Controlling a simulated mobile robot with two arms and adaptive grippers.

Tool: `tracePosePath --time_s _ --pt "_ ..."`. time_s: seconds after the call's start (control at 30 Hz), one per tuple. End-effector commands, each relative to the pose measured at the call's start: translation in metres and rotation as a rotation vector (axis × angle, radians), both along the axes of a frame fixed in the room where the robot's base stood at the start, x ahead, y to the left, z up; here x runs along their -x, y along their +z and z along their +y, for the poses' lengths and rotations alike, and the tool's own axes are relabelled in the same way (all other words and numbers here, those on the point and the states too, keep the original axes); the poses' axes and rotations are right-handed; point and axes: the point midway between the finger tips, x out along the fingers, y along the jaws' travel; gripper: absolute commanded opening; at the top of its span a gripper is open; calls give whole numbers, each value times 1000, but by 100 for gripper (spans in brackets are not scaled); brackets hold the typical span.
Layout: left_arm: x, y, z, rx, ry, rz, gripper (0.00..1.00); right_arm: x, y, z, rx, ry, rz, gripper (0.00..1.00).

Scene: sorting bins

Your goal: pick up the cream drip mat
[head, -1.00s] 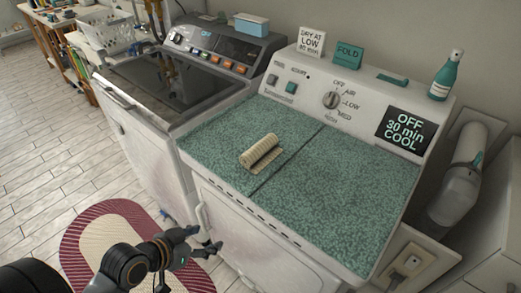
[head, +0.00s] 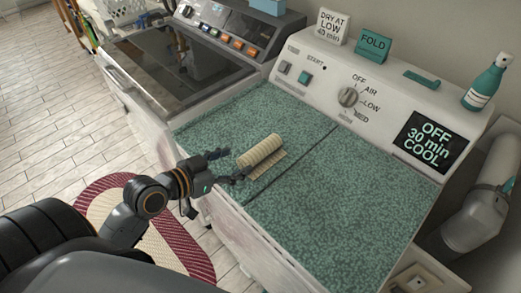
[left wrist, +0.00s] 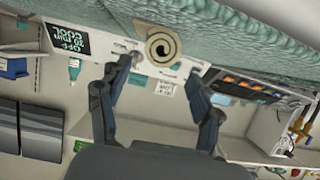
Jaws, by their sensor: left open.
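The cream drip mat (head: 262,152) is rolled up, with a loose flap at its side, and lies on the green speckled dryer top (head: 290,190). In the left wrist view its rolled end shows as a spiral (left wrist: 163,46), ahead of and between the finger tips. My left gripper (head: 230,166) is open and empty, at the front left of the roll. Its fingers also show spread in the left wrist view (left wrist: 160,74). One finger tip is close to the roll's near end; I cannot tell if it touches. My right gripper is not in view.
The control panel with its dial (head: 348,97) and a teal bottle (head: 487,82) stand behind the dryer top. The washer (head: 165,75) is to the left. The dryer top around the roll is clear. A striped rug (head: 108,195) lies on the floor.

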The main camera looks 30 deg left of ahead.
Motion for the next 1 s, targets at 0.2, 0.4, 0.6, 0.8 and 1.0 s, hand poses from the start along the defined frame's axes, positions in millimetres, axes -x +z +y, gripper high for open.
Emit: tracePosePath --time_s 0.2,0.4,0.6,0.8,1.0 --pt "-26 -10 -9 1 0 -1 65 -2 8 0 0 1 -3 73" --pt "-38 -14 -16 3 0 1 65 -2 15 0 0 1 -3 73" --pt "-63 -25 -28 2 1 0 65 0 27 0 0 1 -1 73" --pt "-74 -33 -33 -1 -1 1 65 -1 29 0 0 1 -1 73" --pt "-74 -34 -32 -1 -1 1 63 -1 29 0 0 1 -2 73"
